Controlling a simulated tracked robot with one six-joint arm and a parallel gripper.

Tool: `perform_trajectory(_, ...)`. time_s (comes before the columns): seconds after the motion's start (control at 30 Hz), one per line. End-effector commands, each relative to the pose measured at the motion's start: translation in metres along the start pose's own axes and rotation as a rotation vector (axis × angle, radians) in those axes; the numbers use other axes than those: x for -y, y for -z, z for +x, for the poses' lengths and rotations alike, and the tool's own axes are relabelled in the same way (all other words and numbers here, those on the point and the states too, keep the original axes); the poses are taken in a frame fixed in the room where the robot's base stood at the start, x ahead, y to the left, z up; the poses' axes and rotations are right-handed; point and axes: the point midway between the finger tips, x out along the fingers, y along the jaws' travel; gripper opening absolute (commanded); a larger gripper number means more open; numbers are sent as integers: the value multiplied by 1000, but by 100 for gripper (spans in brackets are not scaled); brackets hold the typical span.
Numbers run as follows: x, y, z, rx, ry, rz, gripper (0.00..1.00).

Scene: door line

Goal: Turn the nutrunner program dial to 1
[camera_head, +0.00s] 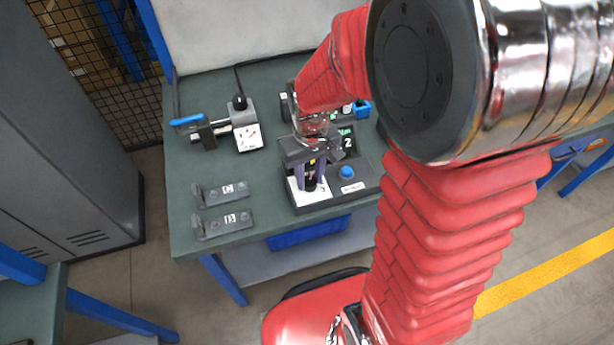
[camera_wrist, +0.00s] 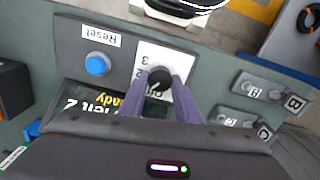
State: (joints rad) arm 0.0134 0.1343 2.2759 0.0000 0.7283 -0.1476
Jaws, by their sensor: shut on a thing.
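The nutrunner program dial is a black round knob (camera_wrist: 159,79) on a white label plate (camera_wrist: 146,50) of a dark control box. In the wrist view the two purple fingers of my gripper (camera_wrist: 160,88) are shut on the knob, one on each side. The plate's markings are partly covered by the fingers, and I cannot tell which number the dial points to. In the head view my gripper (camera_head: 311,180) reaches down onto the box (camera_head: 345,202), and the knob shows dark between the fingers.
A blue button (camera_wrist: 97,64) labelled Reset sits beside the dial; it also shows in the head view (camera_head: 347,172). Brackets marked C (camera_head: 226,192) and B (camera_head: 226,222) lie left on the bench (camera_head: 185,237). A blue-handled tool fixture (camera_head: 190,121) stands at the back left.

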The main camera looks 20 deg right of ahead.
Motion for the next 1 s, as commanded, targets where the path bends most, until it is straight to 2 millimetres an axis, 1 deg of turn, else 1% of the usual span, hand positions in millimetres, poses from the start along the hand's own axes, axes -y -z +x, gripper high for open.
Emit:
perform_trajectory(0.03, -1, -5, 2, 14, -1, 13, 7)
perform_trajectory(0.2, -1, -6, 2, 15, -1, 44, 7)
perform_trajectory(0.57, 0, -6, 3, 17, 0, 48, 7)
perform_trajectory(0.6, 0, -6, 3, 17, 0, 48, 32)
perform_trajectory(0.83, 0, -3, 2, 9, 0, 48, 48)
perform_trajectory(1.0, 0, -2, 1, 6, 0, 48, 48)
